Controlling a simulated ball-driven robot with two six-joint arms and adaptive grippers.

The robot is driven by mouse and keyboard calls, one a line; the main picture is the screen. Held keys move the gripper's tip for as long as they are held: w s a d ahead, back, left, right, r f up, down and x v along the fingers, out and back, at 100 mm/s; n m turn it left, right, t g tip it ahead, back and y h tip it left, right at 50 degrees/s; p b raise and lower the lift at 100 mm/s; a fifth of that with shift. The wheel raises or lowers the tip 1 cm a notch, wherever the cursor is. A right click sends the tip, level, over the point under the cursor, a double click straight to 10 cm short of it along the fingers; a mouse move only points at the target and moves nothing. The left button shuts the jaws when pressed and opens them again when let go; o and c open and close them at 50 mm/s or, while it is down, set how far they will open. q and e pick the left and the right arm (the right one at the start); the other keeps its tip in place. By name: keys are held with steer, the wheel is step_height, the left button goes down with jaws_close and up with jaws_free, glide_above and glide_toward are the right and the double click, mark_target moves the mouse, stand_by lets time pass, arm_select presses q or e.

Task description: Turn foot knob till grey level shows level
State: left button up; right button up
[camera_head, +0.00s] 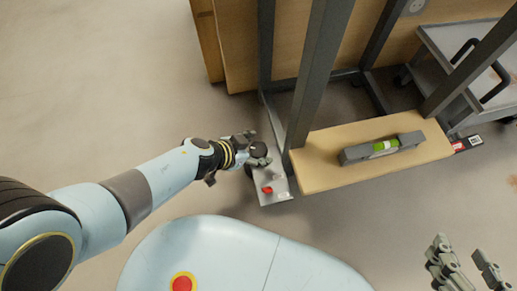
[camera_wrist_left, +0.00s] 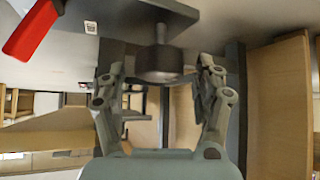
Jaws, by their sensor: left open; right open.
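The grey level (camera_head: 354,155) lies on the wooden board with a bright green vial in its middle; the bubble is too small to read. The dark round foot knob (camera_wrist_left: 160,64) hangs on a short stem under a grey plate in the left wrist view. My left gripper (camera_head: 257,148) is open, with one finger on each side of the knob. In the left wrist view gaps show between the knob and both fingers. My right gripper (camera_head: 464,267) is open and empty at the lower right, away from the board.
A metal plate with a red lever (camera_head: 267,190) sits beside my left gripper; the lever also shows in the left wrist view (camera_wrist_left: 32,28). A grey cart (camera_head: 460,50) stands at the right. The floor at left is clear.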

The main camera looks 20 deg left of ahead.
arm_select(q)
steer(key=shift+w+d+f, duration=0.2)
steer(key=shift+w+f, duration=0.1)
steer(key=shift+f, duration=0.05)
arm_select(e)
steer(key=shift+s+a+f+t, duration=0.1)
steer(key=shift+s+f+t, duration=0.05)
steer(key=shift+s+t, duration=0.3)
arm_select(q)
steer(key=shift+c, duration=0.3)
steer(key=c, duration=1.1)
